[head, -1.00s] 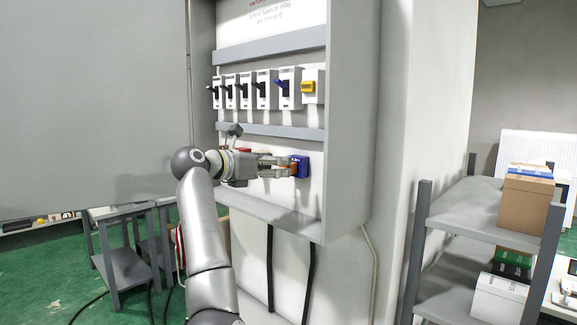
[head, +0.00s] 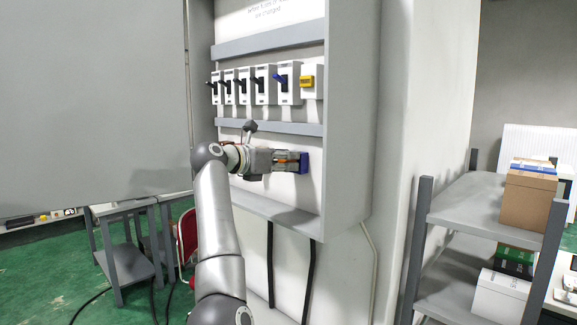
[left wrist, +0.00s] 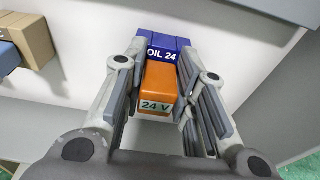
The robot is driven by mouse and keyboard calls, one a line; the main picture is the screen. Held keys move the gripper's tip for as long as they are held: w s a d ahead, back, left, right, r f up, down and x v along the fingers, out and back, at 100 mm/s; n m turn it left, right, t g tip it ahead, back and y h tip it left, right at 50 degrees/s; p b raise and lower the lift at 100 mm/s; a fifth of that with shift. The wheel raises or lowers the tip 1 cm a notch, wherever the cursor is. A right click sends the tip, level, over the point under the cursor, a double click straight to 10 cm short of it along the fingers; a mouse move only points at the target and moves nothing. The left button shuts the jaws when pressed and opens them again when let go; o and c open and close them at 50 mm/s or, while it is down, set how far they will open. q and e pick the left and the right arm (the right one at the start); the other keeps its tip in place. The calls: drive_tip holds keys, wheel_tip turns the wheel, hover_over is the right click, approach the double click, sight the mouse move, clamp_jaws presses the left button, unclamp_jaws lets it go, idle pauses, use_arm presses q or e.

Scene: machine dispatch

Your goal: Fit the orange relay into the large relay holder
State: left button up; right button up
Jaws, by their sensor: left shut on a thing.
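The orange relay (left wrist: 158,88), marked "24 V", is between the fingers of my left gripper (left wrist: 162,95), which is shut on it. In the head view, the left gripper (head: 291,160) is at the panel, and only a sliver of orange shows between its fingers. A blue holder (left wrist: 164,42), with lettering that reads "OIL 24", is directly behind the relay. It also shows on the panel in the head view (head: 304,163). The relay's far end meets or overlaps the holder's front; how deep it sits is hidden. My right gripper is not in view.
A row of switches (head: 259,84) and a yellow-fronted unit (head: 307,82) sit above the gripper. A grey rail (head: 270,127) runs between. The cabinet's side wall (head: 345,130) stands right of the holder. A grey shelf with boxes (head: 530,195) is farther right.

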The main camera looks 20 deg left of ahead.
use_arm(q)
clamp_jaws()
drive_tip(key=shift+s+f, duration=0.1)
drive_tip(key=shift+s+a+f+b, duration=0.1)
drive_tip(key=shift+s+b, duration=0.1)
drive_tip(key=shift+b, duration=0.15)
drive_tip(key=shift+v, duration=0.9)
drive_tip(key=shift+s+a+b, duration=0.1)
drive_tip(key=shift+s+b, duration=0.25)
drive_tip(key=shift+b, duration=0.1)
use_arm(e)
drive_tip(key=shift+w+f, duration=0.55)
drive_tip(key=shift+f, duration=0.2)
use_arm(q)
drive_tip(key=shift+s, duration=0.1)
drive_tip(key=shift+b+v, duration=0.35)
drive_tip(key=shift+v, duration=0.45)
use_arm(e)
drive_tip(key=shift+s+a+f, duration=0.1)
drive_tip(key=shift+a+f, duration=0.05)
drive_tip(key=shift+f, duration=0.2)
